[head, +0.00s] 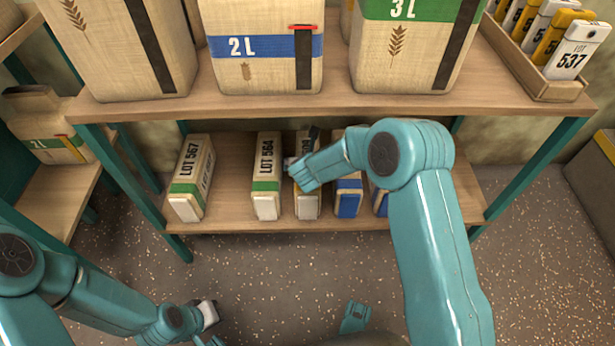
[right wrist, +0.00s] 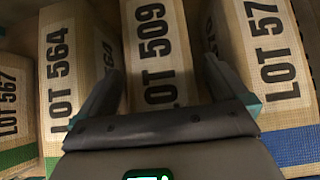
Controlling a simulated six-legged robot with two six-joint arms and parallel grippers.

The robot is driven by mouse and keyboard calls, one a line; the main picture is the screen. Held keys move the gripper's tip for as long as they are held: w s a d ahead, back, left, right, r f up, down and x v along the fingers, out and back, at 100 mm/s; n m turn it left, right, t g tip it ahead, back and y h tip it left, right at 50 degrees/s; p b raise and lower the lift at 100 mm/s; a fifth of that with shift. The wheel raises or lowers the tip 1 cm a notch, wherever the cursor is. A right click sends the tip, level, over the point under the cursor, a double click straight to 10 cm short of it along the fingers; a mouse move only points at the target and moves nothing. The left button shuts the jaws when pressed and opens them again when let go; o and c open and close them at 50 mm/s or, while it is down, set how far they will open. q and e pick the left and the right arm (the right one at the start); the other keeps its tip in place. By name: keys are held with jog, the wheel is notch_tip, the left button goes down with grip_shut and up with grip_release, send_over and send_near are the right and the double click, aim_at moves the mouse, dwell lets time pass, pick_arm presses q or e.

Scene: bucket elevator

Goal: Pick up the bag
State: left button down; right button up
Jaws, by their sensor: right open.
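Several upright paper-like bags stand in a row on the lower shelf. The bag marked LOT 509 (right wrist: 158,45) is in the middle of the right wrist view; in the head view its lower front (head: 307,205) shows below my right gripper (head: 303,152). That gripper, also in the right wrist view (right wrist: 162,70), is open, with one finger on each side of this bag. I cannot tell whether the fingers touch it. My left gripper (head: 208,322) hangs low over the floor, away from the bags; its jaws are too small and partly hidden to judge.
LOT 564 (head: 266,185) stands close left of LOT 509, with LOT 567 (head: 191,180) farther left. A blue-banded bag (head: 348,195) stands close right. The upper shelf (head: 250,106) overhangs the row, bearing large bags and a tag tray (head: 548,90).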

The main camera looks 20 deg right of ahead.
jog(key=shift+w+f, duration=0.15)
jog(key=shift+w, duration=0.1)
jog(key=c, duration=1.8)
jog(key=shift+w+d+r, duration=0.1)
jog(key=shift+r, duration=0.1)
grip_shut()
